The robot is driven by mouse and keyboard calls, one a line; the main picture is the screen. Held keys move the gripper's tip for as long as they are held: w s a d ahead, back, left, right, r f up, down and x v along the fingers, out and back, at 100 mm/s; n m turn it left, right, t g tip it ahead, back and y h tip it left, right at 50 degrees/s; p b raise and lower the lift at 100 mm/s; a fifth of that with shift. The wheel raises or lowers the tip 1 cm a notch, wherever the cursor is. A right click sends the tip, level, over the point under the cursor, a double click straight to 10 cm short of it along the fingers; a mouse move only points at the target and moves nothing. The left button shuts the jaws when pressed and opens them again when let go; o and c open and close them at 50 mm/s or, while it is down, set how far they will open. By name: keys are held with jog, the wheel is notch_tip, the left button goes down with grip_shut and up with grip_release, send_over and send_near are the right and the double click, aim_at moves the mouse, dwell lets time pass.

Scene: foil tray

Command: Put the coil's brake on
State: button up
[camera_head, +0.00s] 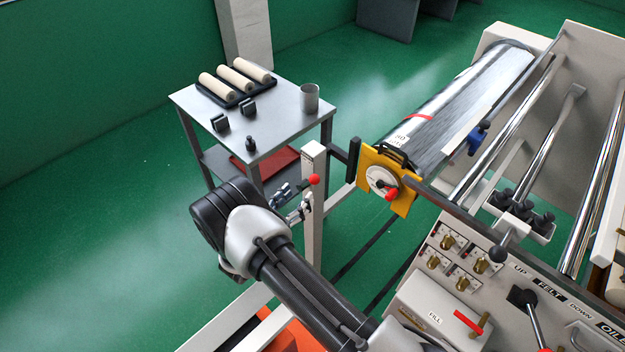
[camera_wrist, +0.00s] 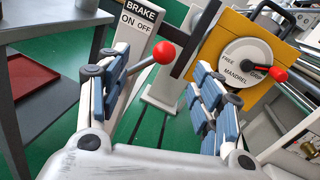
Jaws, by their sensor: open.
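The brake lever's red ball (camera_head: 314,180) shows beside the top of a white post (camera_head: 314,230). In the wrist view the red ball (camera_wrist: 165,53) sits on a thin rod slanting up to the right, on the OFF side of the BRAKE ON/OFF label (camera_wrist: 138,20). The rod's lower end is hidden behind my left finger. My gripper (camera_wrist: 163,88) is open and empty, its blue-padded fingers on either side of the ball in the picture; I see no contact. In the head view my gripper (camera_head: 293,203) is just left of the post. The coil (camera_head: 465,100) is shiny foil.
Right of the lever is a yellow plate (camera_head: 402,203) with a FREE/MANDREL dial (camera_wrist: 245,62) and red handle (camera_wrist: 277,73). A grey table (camera_head: 275,120) with rollers and a cup (camera_head: 309,98) stands behind. Control panels fill the lower right.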

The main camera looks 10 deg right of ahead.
aim_at(310, 182)
jog(key=b+x, duration=0.1)
jog(key=x, duration=0.8)
jog(key=shift+c, duration=0.5)
